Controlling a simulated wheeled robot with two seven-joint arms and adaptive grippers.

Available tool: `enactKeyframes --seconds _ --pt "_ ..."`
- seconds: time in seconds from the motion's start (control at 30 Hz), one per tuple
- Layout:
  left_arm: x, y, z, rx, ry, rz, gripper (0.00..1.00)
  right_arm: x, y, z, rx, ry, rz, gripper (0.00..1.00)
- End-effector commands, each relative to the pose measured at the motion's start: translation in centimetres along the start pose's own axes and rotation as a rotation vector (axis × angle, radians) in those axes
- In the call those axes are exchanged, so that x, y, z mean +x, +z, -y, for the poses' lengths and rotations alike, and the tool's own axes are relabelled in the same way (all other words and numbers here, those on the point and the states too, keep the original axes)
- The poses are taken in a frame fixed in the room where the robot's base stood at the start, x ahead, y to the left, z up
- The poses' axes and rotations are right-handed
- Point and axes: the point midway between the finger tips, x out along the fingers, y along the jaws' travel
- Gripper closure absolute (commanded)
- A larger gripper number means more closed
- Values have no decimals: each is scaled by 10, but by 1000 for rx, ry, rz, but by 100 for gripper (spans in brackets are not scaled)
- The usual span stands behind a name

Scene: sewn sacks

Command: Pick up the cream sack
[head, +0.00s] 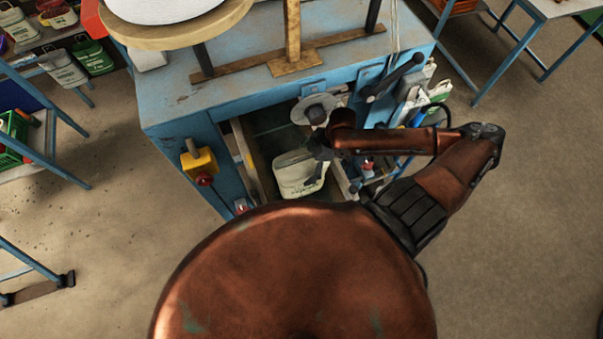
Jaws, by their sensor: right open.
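The cream sack (290,173) sits inside the open compartment of the blue bench, with a dark line across its front. My right gripper (317,167) is open at the sack's right side, with its dark fingers overlapping the sack's right edge in the head view. I cannot tell whether they touch it. Part of the sack's right side is hidden behind the gripper. My left gripper is out of view.
The blue bench (190,106) surrounds the compartment, and its top overhangs it at the back. A yellow switch box (199,163) sticks out at the left. Bottles and bags (420,103) crowd the right side. Shelves with sacks (62,68) stand far left; the floor between is clear.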

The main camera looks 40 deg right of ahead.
Motion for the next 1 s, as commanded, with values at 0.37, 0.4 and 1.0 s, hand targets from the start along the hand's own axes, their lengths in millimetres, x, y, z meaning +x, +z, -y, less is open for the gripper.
enactKeyframes --seconds 0.37,0.4,1.0 --pt "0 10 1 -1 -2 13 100 22 3 2 2 -3 4 11" --pt "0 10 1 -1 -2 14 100 22 3 2 2 -3 4 11" --pt "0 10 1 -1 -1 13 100 21 3 2 2 -4 4 51"
